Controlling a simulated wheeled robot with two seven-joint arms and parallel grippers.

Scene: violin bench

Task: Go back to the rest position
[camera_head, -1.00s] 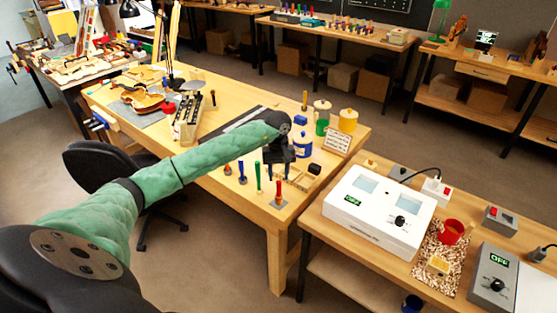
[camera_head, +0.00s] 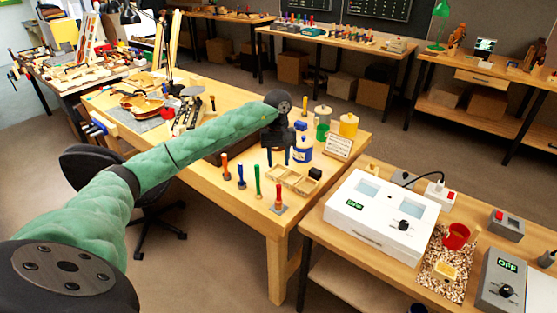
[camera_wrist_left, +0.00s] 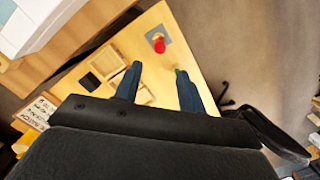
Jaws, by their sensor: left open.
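My left gripper (camera_head: 277,155) hangs above the wooden workbench (camera_head: 262,220), with its arm reaching in from the left in the head view. In the left wrist view its two blue-grey fingers (camera_wrist_left: 158,88) are apart with nothing held between them. The bench top lies below, with a wooden divided tray (camera_head: 293,179) beside the gripper and a red-handled tool (camera_head: 279,193) near the bench corner. The tray is partly covered by a finger in the wrist view. My right gripper is not in view.
A blue jar (camera_head: 303,149), a green jar (camera_head: 322,130) and a yellow jar (camera_head: 348,125) stand on the bench behind the gripper. Several upright handled tools line the front edge. A violin (camera_head: 143,103) lies farther left. A white device (camera_head: 381,215) sits on the right table.

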